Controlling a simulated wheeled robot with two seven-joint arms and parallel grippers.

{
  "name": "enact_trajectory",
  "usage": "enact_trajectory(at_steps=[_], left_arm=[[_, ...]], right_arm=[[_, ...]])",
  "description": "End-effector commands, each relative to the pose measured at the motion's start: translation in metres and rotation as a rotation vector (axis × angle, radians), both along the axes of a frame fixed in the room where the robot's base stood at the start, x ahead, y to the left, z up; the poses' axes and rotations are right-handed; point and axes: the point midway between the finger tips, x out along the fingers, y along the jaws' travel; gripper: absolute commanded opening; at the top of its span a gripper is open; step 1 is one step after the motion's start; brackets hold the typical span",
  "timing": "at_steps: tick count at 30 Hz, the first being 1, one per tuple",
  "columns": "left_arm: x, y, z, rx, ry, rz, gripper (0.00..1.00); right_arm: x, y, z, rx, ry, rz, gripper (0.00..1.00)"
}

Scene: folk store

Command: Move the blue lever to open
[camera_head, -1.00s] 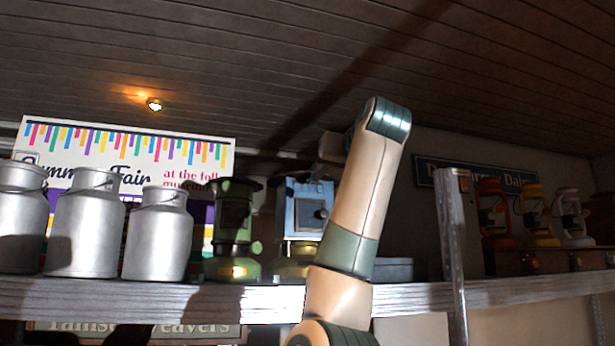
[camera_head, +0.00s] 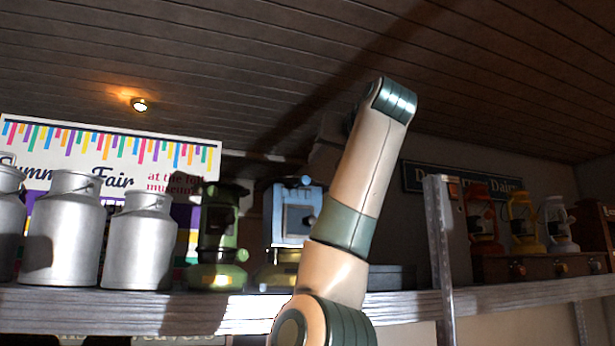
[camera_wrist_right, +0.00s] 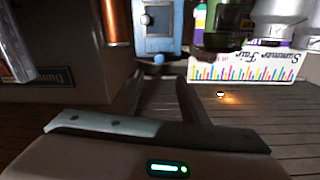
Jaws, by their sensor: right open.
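A blue metal stove or lantern (camera_head: 291,212) stands on the shelf, partly behind my right arm in the head view. It appears upside down in the right wrist view (camera_wrist_right: 157,20). A small round blue knob (camera_wrist_right: 158,58) sits at its top end; I cannot tell whether this is the blue lever. My right gripper (camera_wrist_right: 159,78) is open and empty, its two fingers apart and pointing toward the knob, which lines up with the gap between them. I see no contact. In the head view the gripper is mostly hidden behind my arm. My left gripper is not in view.
A green lantern (camera_head: 217,230) stands close left of the blue one, then several milk cans (camera_head: 140,240). A wooden shelf (camera_head: 190,312) carries them. A metal post (camera_head: 438,245) and red, yellow and pale lanterns (camera_head: 522,220) are at the right. A fair poster (camera_head: 110,150) stands behind.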

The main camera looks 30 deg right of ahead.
Motion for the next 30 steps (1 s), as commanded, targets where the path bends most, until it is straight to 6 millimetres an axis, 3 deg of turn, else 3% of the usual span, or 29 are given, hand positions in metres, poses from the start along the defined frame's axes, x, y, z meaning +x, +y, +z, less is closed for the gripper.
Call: enact_trajectory(at_steps=[21,30], left_arm=[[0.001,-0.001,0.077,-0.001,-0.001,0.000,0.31],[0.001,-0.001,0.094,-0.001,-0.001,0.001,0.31]], right_arm=[[0.116,-0.033,0.004,0.001,0.003,0.000,0.41],[0.143,-0.041,0.002,0.000,0.001,0.000,0.41]])
